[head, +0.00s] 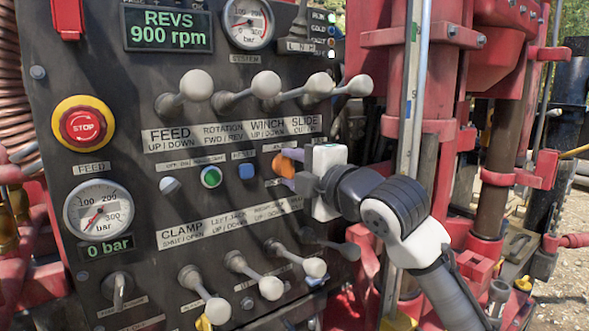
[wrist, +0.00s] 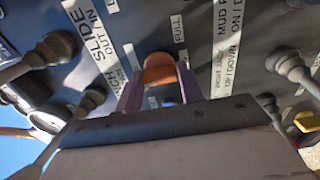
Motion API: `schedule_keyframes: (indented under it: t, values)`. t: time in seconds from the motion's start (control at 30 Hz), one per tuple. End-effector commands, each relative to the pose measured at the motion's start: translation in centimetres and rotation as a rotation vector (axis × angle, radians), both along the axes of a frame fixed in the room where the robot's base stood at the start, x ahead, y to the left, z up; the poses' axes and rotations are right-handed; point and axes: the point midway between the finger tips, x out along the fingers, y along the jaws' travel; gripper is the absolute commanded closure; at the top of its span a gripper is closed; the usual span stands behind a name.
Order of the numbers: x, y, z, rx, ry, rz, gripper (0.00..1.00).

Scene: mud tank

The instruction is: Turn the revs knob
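An orange knob (head: 283,166) sits on the black control panel, right of the blue button. I take it for the revs knob, though its label is not readable. My gripper (head: 286,174) is at the panel, with its purple fingers around the knob. In the wrist view the knob (wrist: 159,68) lies between the tips of my gripper (wrist: 159,82), one finger on each side. The fingers are apart by about the knob's width; I cannot tell whether they press on it. The revs display (head: 168,31) reads 900 rpm.
A row of grey-knobbed levers (head: 265,85) stands above the knob and another (head: 271,288) below. A green button (head: 211,177), a blue button (head: 247,171) and a red stop button (head: 83,125) are to the left. A red mast (head: 480,65) stands right.

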Motion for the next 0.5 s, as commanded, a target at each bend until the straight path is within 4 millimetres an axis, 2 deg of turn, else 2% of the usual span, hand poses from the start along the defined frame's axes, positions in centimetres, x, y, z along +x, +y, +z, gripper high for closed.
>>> schedule_keyframes:
  t: [0.1,0.5]
  values:
    - [-0.01,0.01,-0.06,-0.001,0.002,0.000,0.85]
    - [0.01,0.09,-0.22,0.084,0.062,0.003,0.85]
